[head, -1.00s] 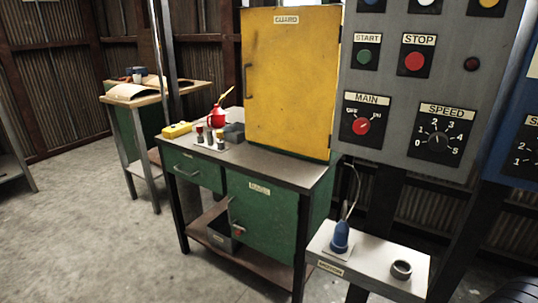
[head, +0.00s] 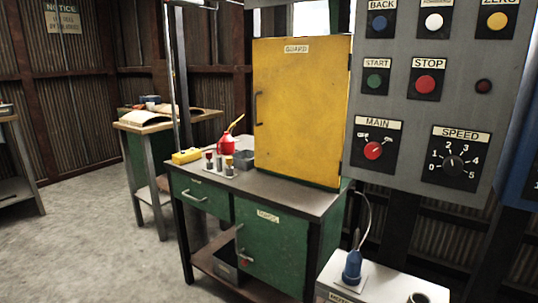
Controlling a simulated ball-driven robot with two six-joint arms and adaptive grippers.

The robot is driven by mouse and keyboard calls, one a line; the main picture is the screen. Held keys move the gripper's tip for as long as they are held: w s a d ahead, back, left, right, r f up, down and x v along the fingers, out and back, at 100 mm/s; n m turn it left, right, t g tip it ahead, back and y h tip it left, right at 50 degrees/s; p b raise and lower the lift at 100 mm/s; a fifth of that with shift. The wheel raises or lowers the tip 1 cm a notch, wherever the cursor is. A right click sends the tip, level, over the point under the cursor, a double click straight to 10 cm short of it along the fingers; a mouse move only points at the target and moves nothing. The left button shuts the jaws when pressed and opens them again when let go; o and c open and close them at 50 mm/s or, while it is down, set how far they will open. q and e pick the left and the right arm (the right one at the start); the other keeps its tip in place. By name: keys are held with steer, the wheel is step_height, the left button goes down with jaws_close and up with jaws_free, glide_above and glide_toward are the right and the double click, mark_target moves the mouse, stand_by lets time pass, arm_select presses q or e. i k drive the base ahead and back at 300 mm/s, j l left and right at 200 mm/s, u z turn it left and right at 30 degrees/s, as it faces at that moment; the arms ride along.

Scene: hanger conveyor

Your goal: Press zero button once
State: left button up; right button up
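The zero button is a yellow round button (head: 497,21) under a label reading ZERO, at the top right of the grey control panel (head: 397,108) in the head view. The label is partly cut by the top edge of the picture. A white button (head: 433,21) and a blue BACK button (head: 379,23) sit to its left in the same row. The green START button (head: 375,81) and red STOP button (head: 425,84) are below. Neither of my grippers shows in this view.
Below are the red MAIN switch (head: 373,150) and the SPEED dial (head: 453,166). A yellow guard door (head: 300,115) stands on a green workbench (head: 270,235) left of the panel. A blue plug-like object (head: 352,268) stands on a light box under the panel. Floor is open at left.

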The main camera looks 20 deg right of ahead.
mark_target(497, 21)
steer(key=z, duration=1.55)
